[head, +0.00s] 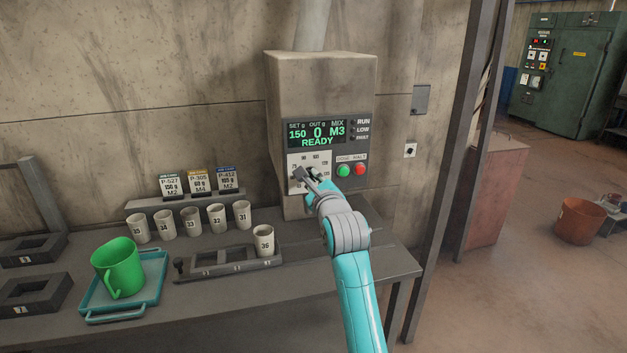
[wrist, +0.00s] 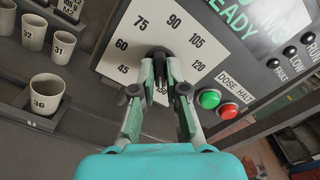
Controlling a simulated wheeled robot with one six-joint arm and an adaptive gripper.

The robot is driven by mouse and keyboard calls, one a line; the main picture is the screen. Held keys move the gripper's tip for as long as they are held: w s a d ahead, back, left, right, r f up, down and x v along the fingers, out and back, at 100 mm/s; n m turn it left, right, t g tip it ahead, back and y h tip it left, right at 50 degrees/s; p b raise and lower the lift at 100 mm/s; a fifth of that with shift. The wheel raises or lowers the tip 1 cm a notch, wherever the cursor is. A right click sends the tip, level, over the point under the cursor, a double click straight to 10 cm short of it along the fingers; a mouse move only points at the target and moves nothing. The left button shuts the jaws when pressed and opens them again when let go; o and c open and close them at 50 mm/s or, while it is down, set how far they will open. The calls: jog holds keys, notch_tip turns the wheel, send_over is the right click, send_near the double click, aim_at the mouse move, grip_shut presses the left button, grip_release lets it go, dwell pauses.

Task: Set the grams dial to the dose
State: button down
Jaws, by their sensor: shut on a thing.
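The grams dial is a dark knob on a white numbered plate (head: 322,160) on the dispenser front. In the wrist view the plate (wrist: 135,48) shows 45, 60, 75, 90, 105 and 120; its lower part is hidden by my fingers. My gripper (head: 309,176) is at the dial, and in the wrist view its two fingers (wrist: 160,78) are shut on the knob (wrist: 159,52). The knob's pointer cannot be made out. The display (head: 317,132) reads SET 150, OUT 0, MIX M3, READY. Three dose cards (head: 199,182) stand on a shelf; one reads 150 g.
Green (head: 343,170) and red (head: 359,169) buttons sit right of the dial. Several numbered cups stand on the bench; cup 36 (head: 264,241) sits in a rack (head: 222,264). A green mug (head: 118,267) stands on a blue tray (head: 150,290) at left.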

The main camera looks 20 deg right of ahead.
jog(key=shift+f, duration=0.15)
jog(key=c, duration=1.2)
grip_release()
jog(key=s, duration=1.2)
